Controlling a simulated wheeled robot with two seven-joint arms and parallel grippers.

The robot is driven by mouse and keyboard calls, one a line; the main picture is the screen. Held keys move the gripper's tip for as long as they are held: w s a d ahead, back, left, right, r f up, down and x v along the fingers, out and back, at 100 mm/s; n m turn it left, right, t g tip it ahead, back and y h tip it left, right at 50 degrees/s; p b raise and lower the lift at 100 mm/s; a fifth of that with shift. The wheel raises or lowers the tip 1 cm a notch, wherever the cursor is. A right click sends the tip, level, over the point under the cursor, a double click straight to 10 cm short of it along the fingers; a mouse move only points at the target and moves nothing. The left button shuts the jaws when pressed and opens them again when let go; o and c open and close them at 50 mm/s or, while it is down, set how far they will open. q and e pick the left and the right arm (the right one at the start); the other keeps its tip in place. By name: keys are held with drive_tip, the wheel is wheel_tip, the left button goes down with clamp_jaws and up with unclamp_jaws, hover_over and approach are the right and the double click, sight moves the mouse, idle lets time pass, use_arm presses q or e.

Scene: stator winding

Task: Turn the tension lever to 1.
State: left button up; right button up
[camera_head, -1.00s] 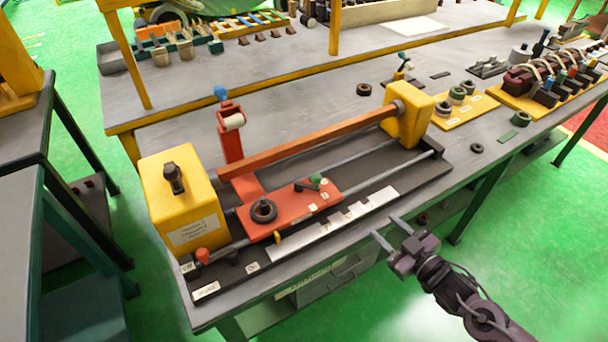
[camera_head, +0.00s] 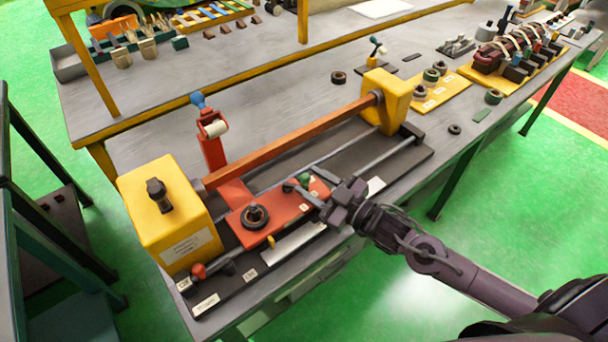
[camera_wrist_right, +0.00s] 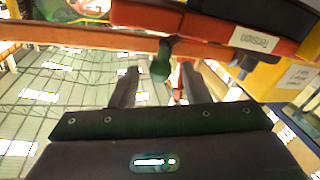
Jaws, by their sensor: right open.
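The tension lever (camera_head: 304,180) has a green knob and sits on the red carriage plate (camera_head: 238,221) of the winding machine. My right gripper (camera_head: 312,192) is open, with its fingers reaching over the carriage at the lever. In the right wrist view, the green knob (camera_wrist_right: 160,68) hangs between the two spread fingers (camera_wrist_right: 158,84), and I cannot tell whether they touch it. A label reading "Tension" (camera_wrist_right: 255,39) shows on the red part. In the head view the fingers partly cover the lever and its number marks. My left gripper is not in view.
The yellow headstock (camera_head: 172,225) stands left and the yellow tailstock (camera_head: 388,97) stands right, joined by an orange bar (camera_head: 290,138). A black ring knob (camera_head: 255,215) sits beside the lever. A red post with a white roller (camera_head: 215,128) rises behind. Several parts lie at the back right.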

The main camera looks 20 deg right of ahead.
drive_tip(key=shift+x, duration=1.4)
clamp_jaws()
